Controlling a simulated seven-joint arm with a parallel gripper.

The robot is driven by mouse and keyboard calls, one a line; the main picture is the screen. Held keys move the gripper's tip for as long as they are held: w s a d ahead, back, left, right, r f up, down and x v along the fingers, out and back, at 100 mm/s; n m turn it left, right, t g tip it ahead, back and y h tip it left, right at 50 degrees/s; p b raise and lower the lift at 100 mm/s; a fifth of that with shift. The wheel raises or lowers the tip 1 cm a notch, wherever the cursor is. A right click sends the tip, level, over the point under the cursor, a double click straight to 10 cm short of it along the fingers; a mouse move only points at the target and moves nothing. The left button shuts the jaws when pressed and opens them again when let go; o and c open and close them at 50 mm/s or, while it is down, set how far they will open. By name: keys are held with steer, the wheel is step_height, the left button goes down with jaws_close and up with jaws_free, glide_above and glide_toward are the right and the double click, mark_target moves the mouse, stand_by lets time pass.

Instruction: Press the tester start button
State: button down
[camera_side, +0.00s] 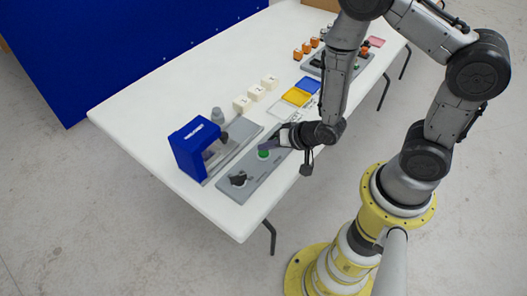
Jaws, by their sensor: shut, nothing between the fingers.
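The tester (192,146) is a blue frame standing on a grey base plate (226,162) near the table's left end. Beside it lies a long grey control panel (248,183). A green button (263,154) sits on this panel, and a black knob (238,180) sits at its near end. My gripper (272,147) is shut and empty, reaching in from the right, with its tips just above and beside the green button. I cannot tell whether the tips touch the button.
White blocks (256,94), a grey weight (217,115) and yellow and blue sheets (297,97) lie on the white table (140,116). A second panel (316,64) with orange items stands farther back. A blue partition (110,50) stands behind the table.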

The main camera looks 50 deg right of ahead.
mark_target(267, 155)
steer(key=shift+r, duration=2.75)
